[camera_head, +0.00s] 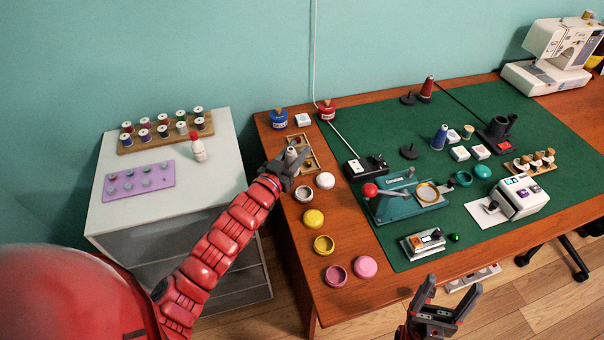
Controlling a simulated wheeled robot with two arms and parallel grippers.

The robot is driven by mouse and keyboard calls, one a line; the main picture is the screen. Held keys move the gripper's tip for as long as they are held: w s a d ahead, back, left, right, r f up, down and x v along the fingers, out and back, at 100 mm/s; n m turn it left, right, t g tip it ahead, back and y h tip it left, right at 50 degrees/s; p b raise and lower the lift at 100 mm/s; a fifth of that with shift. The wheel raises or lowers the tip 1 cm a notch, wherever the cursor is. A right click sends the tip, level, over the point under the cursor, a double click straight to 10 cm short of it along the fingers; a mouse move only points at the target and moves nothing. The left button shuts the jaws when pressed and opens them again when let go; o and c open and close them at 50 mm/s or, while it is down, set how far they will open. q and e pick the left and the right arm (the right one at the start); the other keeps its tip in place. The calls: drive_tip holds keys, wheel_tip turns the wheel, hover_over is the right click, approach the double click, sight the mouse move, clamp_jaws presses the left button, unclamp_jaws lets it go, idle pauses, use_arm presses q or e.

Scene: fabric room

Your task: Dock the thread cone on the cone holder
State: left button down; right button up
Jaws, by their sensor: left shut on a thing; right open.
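A blue thread cone (440,137) stands upright on the green mat. A dark red cone (427,88) stands further back. Two black round bases with short pegs, which look like cone holders, are on the mat: one at the back (408,98) and one nearer (409,152). Both pegs are bare. My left gripper (291,158) is at the table's left side, over a small wooden tray, shut on a small pale thing that its fingers partly hide. It is well apart from both cones. My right gripper (445,308) is open and empty in front of the table's front edge.
The wooden tray (311,165) lies beneath my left gripper. Several round tins and lids line the table's left side. A teal press (400,207) with a red knob stands mid-table. A white cabinet (215,160) with spool racks stands to the left.

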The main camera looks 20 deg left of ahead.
use_arm(q)
drive_tip(key=shift+f, duration=2.9)
drive_tip(key=shift+c, duration=2.3)
unclamp_jaws()
drive_tip(key=shift+f, duration=0.1)
